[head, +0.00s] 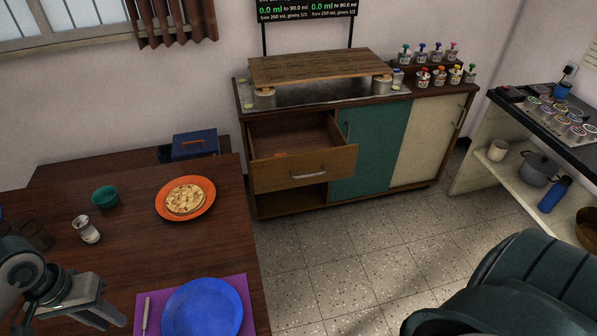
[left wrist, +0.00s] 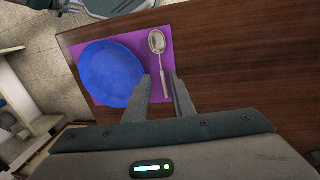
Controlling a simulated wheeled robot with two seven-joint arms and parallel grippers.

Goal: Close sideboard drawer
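The sideboard (head: 290,206) stands against the far wall in the head view. Its wooden drawer (head: 275,172) at the left is pulled out, and its inside shows from above. A metal handle (head: 308,174) is on the drawer front. A small orange thing (head: 281,155) shows in the drawer; I cannot tell what it is. My left gripper (head: 116,319) is over the dining table at the lower left, far from the drawer. In the left wrist view its fingers (left wrist: 163,86) are apart with nothing between them. My right gripper is not in view.
The table (head: 120,176) carries an orange plate (head: 206,208), a green bowl (head: 105,197) and a blue plate (head: 203,308) on a purple mat (head: 247,286). A spoon (left wrist: 157,42) lies there. The tiled floor (head: 330,250) before the sideboard is clear.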

